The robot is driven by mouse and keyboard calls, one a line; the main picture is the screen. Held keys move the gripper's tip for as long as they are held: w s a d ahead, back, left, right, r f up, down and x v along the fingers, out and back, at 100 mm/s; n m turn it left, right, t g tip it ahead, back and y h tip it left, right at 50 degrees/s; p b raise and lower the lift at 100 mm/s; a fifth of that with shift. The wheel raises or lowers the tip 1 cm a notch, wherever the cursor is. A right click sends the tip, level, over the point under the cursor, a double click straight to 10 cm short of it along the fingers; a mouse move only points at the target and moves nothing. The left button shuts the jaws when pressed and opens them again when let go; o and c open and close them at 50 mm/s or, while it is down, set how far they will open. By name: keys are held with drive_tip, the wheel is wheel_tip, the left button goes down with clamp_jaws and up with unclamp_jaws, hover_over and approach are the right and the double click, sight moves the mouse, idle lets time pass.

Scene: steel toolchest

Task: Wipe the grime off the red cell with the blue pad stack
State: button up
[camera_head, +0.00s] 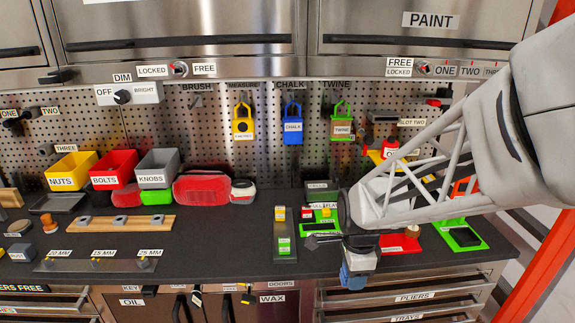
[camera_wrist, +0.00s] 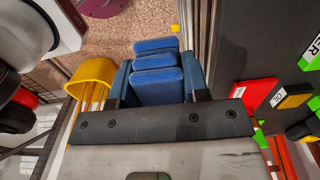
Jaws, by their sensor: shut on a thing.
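My gripper (camera_head: 355,268) is in front of the worktop's front edge, above the drawer fronts, at the centre right of the head view. It is shut on the blue pad stack (camera_head: 352,280). In the wrist view the stack of several blue pads (camera_wrist: 155,72) sits between the two fingers of my gripper (camera_wrist: 158,85). A flat red panel (camera_head: 400,246) on the worktop, right of my gripper, may be the red cell; my arm partly covers it. A red surface also shows in the wrist view (camera_wrist: 252,100). I cannot make out grime on it.
A green tray (camera_head: 477,243) with a dark patch lies right of the red panel. A labelled block stand (camera_head: 286,254) is left of my gripper. A wooden rail (camera_head: 110,223) and bins (camera_head: 115,170) stand further left. Bare worktop (camera_head: 225,250) lies between.

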drive_tip(key=w+a+r, duration=0.3)
drive_tip(key=w, duration=0.6)
drive_tip(key=w+a+r, duration=0.2)
drive_tip(key=w+a, duration=0.1)
drive_tip(key=w, duration=0.7)
drive_tip(key=w+a+r, duration=0.3)
drive_tip(key=w, duration=0.7)
drive_tip(key=shift+r, duration=0.3)
drive_tip(key=shift+f, duration=0.15)
